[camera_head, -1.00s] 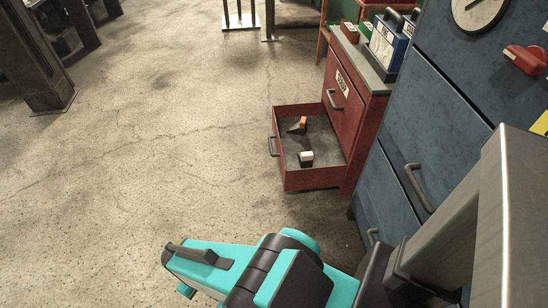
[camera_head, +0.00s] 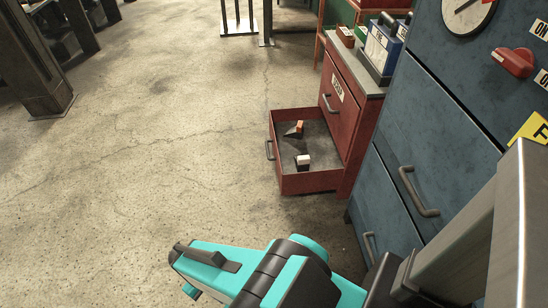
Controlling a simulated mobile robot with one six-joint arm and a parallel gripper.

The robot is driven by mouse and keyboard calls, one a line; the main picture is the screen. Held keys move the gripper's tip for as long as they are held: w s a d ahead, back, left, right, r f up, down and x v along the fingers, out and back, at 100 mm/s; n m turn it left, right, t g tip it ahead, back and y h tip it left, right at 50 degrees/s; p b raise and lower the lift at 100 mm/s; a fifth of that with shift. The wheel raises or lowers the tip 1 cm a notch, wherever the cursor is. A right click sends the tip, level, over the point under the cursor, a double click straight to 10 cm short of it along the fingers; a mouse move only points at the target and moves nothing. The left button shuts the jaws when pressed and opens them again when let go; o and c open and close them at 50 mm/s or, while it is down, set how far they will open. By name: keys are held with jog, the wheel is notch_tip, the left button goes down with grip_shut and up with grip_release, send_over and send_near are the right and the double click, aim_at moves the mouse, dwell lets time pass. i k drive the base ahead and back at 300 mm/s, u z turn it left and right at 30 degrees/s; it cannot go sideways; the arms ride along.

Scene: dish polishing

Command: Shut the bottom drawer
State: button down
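A red cabinet (camera_head: 344,112) stands right of centre, with its bottom drawer (camera_head: 313,184) pulled well out to the left over the floor. The drawer has a dark handle (camera_head: 269,150) on its left-facing front. Inside lie an orange and dark item (camera_head: 298,129) and a small white-topped block (camera_head: 303,161). The cabinet's upper drawer is shut. My teal and black arm reaches across the lower part of the picture, in front of the drawer and well apart from it.
A blue cabinet (camera_head: 408,130) with handles stands close on the right, beside my column. Blue and white boxes (camera_head: 381,46) sit on top of the red cabinet. A dark post (camera_head: 36,60) stands at the far left. The concrete floor (camera_head: 150,130) left of the drawer is clear.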

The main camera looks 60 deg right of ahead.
aim_at(327, 167)
jog(key=i, duration=0.9)
jog(key=u, duration=0.05)
